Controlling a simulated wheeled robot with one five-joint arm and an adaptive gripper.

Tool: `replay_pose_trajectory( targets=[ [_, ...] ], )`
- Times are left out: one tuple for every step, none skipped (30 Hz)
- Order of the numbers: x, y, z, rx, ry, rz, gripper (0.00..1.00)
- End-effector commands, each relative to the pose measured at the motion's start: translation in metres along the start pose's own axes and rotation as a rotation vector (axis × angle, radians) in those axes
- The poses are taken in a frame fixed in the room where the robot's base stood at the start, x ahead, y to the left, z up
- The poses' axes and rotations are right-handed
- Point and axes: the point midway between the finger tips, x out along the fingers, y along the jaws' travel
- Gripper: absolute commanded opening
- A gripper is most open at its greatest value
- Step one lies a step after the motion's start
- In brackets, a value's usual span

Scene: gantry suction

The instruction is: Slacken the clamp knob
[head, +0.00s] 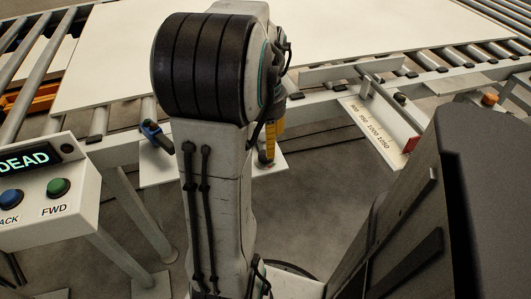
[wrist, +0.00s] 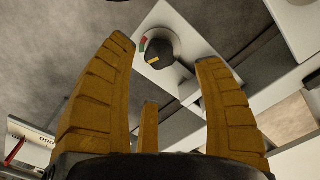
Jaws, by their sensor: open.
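In the wrist view a round dark knob (wrist: 159,47) with a yellow mark and a red-and-green arc beside it sits on a pale plate. My gripper (wrist: 166,52) has its yellow fingers spread, and the knob appears between the fingertips, apart from them. I cannot tell how far off it is. In the head view my gripper (head: 268,155) points down beside the conveyor, partly hidden by my arm. A small black knob (head: 400,98) shows on the stop with the numbered scale (head: 374,125). I cannot tell which knob is the clamp knob.
A large pale sheet (head: 330,38) lies on the conveyor rollers (head: 455,52). A control box (head: 40,200) with a DEAD display and blue and green buttons stands at the left. A blue-handled part (head: 156,137) is on the conveyor's front edge. An orange knob (head: 489,99) is at the right.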

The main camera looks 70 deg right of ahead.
Motion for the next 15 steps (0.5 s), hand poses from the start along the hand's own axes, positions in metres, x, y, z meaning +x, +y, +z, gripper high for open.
replay_pose_trajectory(
  targets=[
    [0.01, 0.0, 0.001, 0.0, -0.004, 0.0, 0.63],
    [0.014, 0.0, 0.001, 0.0, -0.004, 0.0, 0.63],
    [0.019, 0.0, 0.0, 0.0, -0.003, 0.0, 0.63],
    [0.023, 0.0, 0.001, 0.0, -0.003, 0.0, 0.63],
    [0.027, 0.0, 0.001, 0.0, -0.004, 0.0, 0.63],
    [0.031, 0.0, 0.0, 0.0, -0.002, 0.0, 0.63],
    [0.034, 0.0, 0.0, 0.0, -0.002, 0.0, 0.63],
    [0.037, 0.0, 0.0, 0.0, -0.002, 0.0, 0.63],
    [0.04, 0.0, 0.0, 0.0, -0.002, 0.0, 0.63],
    [0.043, 0.0, 0.0, 0.0, -0.001, 0.0, 0.63],
    [0.045, 0.0, 0.0, 0.0, -0.002, 0.0, 0.63],
    [0.047, 0.0, 0.0, 0.0, -0.002, 0.0, 0.63],
    [0.049, 0.0, 0.0, 0.0, -0.002, 0.0, 0.63],
    [0.05, 0.0, 0.0, 0.0, -0.001, 0.0, 0.63],
    [0.051, 0.0, 0.0, 0.0, 0.0, 0.0, 0.63]
  ],
)
